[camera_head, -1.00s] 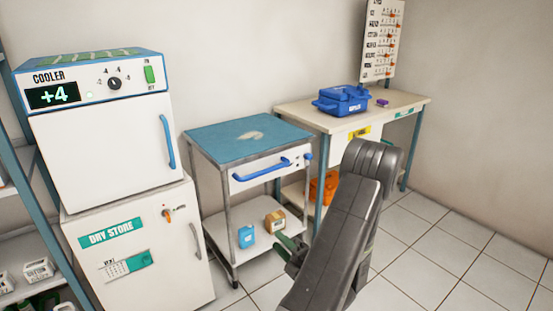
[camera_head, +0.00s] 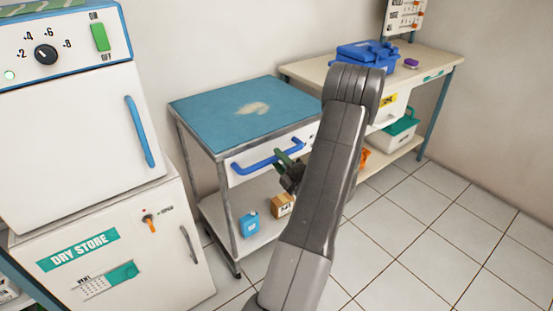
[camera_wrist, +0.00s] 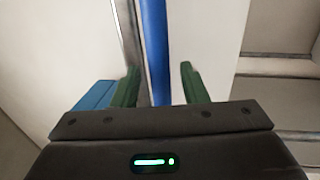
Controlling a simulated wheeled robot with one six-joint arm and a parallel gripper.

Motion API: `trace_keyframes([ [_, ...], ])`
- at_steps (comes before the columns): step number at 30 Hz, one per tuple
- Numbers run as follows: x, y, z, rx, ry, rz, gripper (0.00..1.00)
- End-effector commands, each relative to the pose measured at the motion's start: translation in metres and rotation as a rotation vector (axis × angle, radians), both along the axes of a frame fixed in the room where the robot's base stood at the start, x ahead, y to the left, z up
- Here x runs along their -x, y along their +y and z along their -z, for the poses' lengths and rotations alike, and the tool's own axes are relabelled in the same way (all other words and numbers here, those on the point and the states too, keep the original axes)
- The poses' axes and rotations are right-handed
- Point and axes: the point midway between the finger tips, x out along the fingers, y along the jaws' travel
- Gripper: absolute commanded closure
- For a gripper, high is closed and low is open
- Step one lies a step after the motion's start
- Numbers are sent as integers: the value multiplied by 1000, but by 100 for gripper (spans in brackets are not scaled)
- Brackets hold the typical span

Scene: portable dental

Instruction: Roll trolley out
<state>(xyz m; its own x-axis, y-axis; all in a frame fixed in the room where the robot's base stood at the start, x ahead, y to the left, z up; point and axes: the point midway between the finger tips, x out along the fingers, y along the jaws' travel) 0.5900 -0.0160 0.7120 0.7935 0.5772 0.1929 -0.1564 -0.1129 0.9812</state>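The trolley (camera_head: 225,143) has a blue top, a metal frame and a white front with a blue bar handle (camera_head: 262,165). It stands between the cooler stack and the desk. My gripper (camera_head: 288,158) is in front of the trolley at the right end of the handle. In the wrist view the blue bar (camera_wrist: 156,50) runs upright between my two green fingers (camera_wrist: 157,85), with a gap on each side. The fingers are apart. My arm hides the right part of the trolley front.
A blue bottle (camera_head: 249,223) and a cardboard box (camera_head: 283,205) sit on the trolley's lower shelf. The dry store (camera_head: 165,252) with the cooler (camera_head: 75,125) on it stands close on the left. The desk (camera_head: 436,62) stands right. Tiled floor (camera_head: 420,240) at right is clear.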

Motion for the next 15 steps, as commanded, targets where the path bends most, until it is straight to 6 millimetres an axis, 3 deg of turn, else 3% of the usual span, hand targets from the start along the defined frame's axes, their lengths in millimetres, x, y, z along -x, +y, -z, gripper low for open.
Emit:
trace_keyframes([
  [6,-12,9,-3,-1,1,0,60],
  [14,-13,10,-3,-1,1,1,60],
  [15,-13,10,-3,-1,1,1,64],
])
